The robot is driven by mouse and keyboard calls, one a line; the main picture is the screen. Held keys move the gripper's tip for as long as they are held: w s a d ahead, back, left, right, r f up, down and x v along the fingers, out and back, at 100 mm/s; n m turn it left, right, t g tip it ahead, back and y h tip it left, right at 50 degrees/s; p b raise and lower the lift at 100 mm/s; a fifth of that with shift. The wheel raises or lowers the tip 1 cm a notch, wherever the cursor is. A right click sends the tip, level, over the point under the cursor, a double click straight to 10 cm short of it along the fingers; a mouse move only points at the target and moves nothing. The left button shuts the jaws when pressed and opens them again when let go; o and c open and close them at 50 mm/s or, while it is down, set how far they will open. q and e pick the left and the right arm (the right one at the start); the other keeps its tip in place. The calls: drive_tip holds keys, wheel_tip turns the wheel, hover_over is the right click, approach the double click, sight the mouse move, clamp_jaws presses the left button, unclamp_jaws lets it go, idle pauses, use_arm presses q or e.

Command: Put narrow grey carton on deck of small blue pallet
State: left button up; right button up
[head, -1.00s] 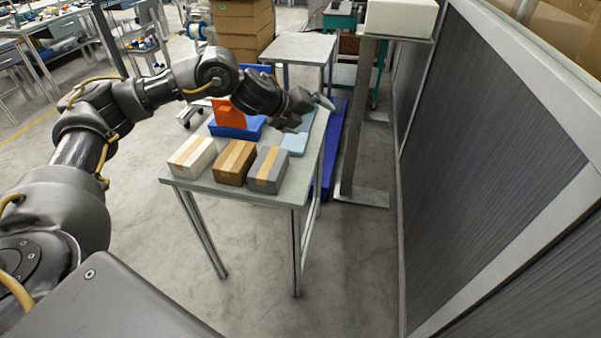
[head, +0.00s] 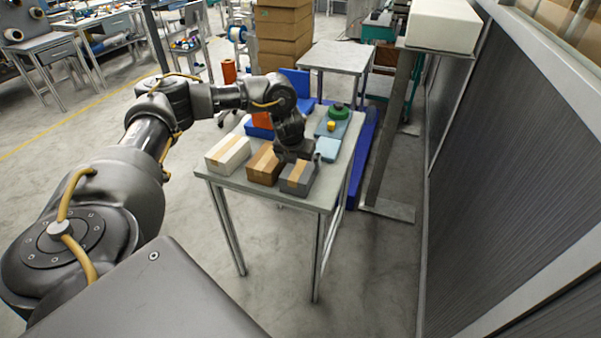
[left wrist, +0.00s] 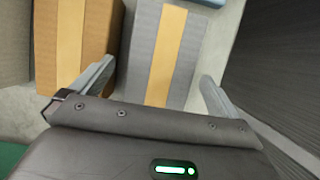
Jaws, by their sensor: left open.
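The narrow grey carton (head: 298,178), with a tan tape strip, lies at the table's near right corner. My left gripper (head: 294,158) is just above its far side. In the left wrist view the open fingers (left wrist: 157,72) stand to either side of the grey carton (left wrist: 140,45), and nothing is gripped; I cannot tell how far down they reach. A small flat light blue piece (head: 328,150) lies behind and right of the carton; it may be the small blue pallet, but its deck is too small to make out. My right gripper is not in view.
A brown carton (head: 263,167) stands close to the left of the grey one, and a white carton (head: 226,155) is farther left. A blue bin (head: 258,132), a green round thing (head: 339,112) and a yellow piece (head: 331,126) are farther back on the table (head: 285,196).

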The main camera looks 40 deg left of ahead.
sight(301, 165)
use_arm(q)
drive_tip(key=shift+p+x, duration=0.5)
drive_tip(key=shift+x, duration=1.8)
drive_tip(key=shift+w+f, duration=0.25)
drive_tip(key=shift+f, duration=0.15)
drive_tip(key=shift+c, duration=0.9)
drive_tip(key=c, duration=1.1)
drive_tip(key=shift+r, duration=0.1)
drive_tip(key=shift+r, duration=0.1)
